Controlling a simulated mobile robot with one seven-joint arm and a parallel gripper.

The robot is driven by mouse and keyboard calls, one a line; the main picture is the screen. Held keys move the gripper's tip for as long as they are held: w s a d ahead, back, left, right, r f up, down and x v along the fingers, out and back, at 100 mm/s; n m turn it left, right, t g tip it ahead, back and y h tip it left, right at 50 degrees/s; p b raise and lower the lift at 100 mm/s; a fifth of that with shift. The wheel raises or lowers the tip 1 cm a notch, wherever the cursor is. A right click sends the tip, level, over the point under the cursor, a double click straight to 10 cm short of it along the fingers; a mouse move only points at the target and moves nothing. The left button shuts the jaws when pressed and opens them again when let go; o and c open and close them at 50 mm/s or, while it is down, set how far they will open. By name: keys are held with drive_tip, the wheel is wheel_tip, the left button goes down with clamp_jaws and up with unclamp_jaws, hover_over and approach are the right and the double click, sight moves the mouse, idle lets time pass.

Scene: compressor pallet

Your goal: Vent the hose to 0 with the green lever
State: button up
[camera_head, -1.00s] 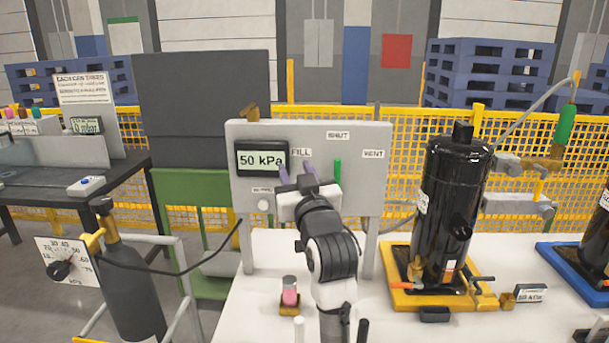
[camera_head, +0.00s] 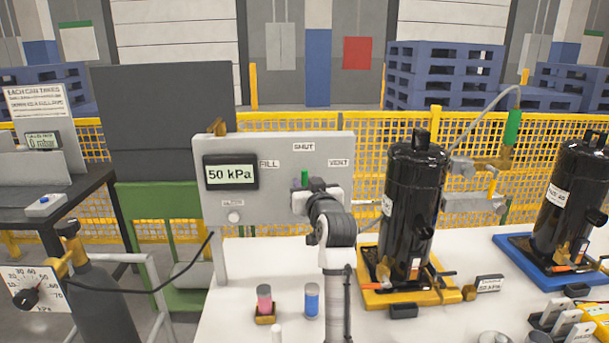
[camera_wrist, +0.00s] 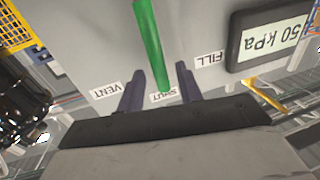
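The green lever (camera_head: 304,179) stands upright on the grey panel (camera_head: 357,143), in line with the SHUT label (camera_head: 304,147). The FILL label (camera_head: 269,164) is to its left and the VENT label (camera_head: 339,163) to its right. The panel display (camera_head: 231,174) reads 50 kPa. My gripper (camera_head: 317,184) is at the panel, partly hiding the lever's lower part. In the upside-down wrist view, the lever (camera_wrist: 150,40) runs down between the two spread fingers of my gripper (camera_wrist: 160,88), with a visible gap on each side. Contact is not visible.
A black compressor (camera_head: 412,195) on a yellow tray (camera_head: 380,297) stands right of my arm. A gas cylinder (camera_head: 98,295) stands at left.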

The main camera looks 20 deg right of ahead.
drive_tip(key=shift+w+d, duration=0.15)
drive_tip(key=shift+w, duration=1.2)
drive_tip(key=shift+c, duration=0.2)
clamp_jaws()
